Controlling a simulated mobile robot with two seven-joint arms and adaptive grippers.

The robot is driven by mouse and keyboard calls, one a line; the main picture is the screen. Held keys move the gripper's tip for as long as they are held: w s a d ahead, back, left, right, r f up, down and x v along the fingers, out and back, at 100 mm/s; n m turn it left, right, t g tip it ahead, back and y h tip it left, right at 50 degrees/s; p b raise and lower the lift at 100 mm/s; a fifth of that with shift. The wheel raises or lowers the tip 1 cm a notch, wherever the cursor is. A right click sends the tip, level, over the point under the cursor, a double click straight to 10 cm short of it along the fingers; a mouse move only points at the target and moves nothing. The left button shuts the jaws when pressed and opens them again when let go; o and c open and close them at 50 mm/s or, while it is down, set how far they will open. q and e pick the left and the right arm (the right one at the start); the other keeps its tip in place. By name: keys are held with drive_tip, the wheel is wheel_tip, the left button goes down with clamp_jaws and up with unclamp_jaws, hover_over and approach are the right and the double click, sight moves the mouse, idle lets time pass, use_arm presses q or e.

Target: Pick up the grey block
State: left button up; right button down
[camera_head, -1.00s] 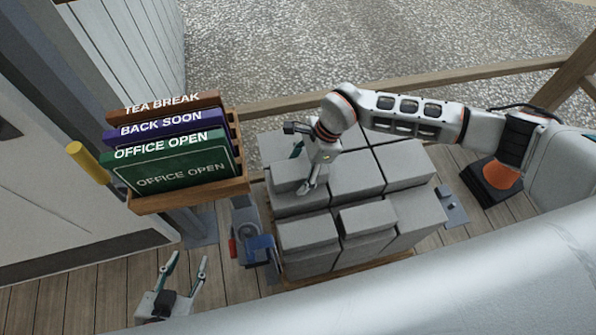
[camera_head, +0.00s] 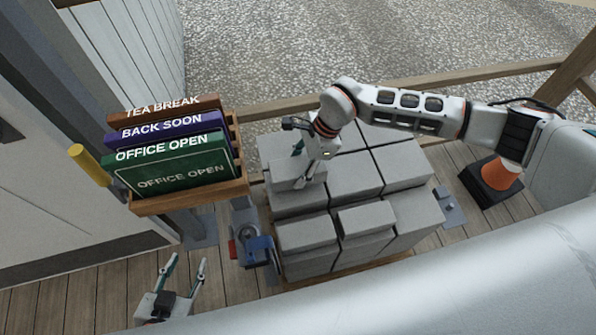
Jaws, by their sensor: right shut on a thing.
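A grey block (camera_head: 287,178) sits at the upper left of a stack of similar grey blocks. The other finger is mostly hidden behind the block. Whether the block touches the stack below cannot be told. My left gripper (camera_head: 187,261) is open and empty at the lower left, its fingers pointing up, well away from the blocks.
The stacked grey blocks (camera_head: 354,178) stand on a wooden pallet on the deck, with a smaller block (camera_head: 366,217) on top near the front. A wooden rack (camera_head: 190,199) of signs stands left of the stack. A blue clamp-like object (camera_head: 260,250) is at the stack's left. An orange cone (camera_head: 497,175) stands right.

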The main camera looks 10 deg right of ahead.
sight(297, 166)
wheel_tip(297, 166, up, 18)
drive_tip(key=p, duration=0.3)
drive_tip(key=shift+r, duration=0.2)
